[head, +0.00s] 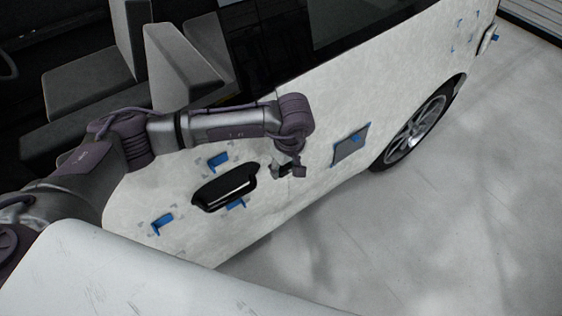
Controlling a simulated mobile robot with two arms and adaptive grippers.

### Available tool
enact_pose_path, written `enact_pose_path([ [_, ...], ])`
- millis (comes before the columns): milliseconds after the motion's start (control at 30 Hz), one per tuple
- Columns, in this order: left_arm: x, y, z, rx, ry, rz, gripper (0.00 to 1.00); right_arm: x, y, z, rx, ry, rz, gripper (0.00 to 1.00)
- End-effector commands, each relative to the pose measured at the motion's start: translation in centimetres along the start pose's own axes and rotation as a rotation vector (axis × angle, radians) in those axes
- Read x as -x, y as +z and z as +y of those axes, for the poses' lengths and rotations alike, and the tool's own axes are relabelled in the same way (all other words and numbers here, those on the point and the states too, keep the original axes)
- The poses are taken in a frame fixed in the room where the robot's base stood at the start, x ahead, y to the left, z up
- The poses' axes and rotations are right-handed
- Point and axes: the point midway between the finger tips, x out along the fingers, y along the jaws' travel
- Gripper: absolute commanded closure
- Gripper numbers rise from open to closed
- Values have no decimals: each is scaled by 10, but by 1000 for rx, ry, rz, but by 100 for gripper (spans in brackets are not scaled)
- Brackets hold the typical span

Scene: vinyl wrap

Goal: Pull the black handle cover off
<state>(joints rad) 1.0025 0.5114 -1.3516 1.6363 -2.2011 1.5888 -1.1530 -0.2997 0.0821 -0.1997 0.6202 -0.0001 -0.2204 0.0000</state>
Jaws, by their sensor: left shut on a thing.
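A black door handle (225,187) sits on the white side door of the car. My left gripper (286,171) is just to the right of the handle, close to the door surface. It is shut on a small dark piece, the black handle cover (279,169), which is mostly hidden by the fingers. I cannot tell whether the cover still touches the door. My right gripper is not in view.
Blue tape tabs (218,160) and (162,223) stick to the door around the handle. A grey square patch with blue edges (350,145) is further right, before the rear wheel (416,133). The concrete floor (440,240) at right is clear.

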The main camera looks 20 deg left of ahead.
Motion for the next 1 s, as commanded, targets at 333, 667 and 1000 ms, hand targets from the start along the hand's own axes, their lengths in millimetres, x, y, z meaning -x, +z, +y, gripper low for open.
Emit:
enact_pose_path([
  [333, 6, 18, 0, -3, 1, 0, 96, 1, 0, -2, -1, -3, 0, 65],
  [667, 11, 33, 0, -2, 1, 0, 96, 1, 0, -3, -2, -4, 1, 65],
  [1000, 14, 43, 0, -1, 1, 0, 96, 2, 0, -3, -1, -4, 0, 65],
])
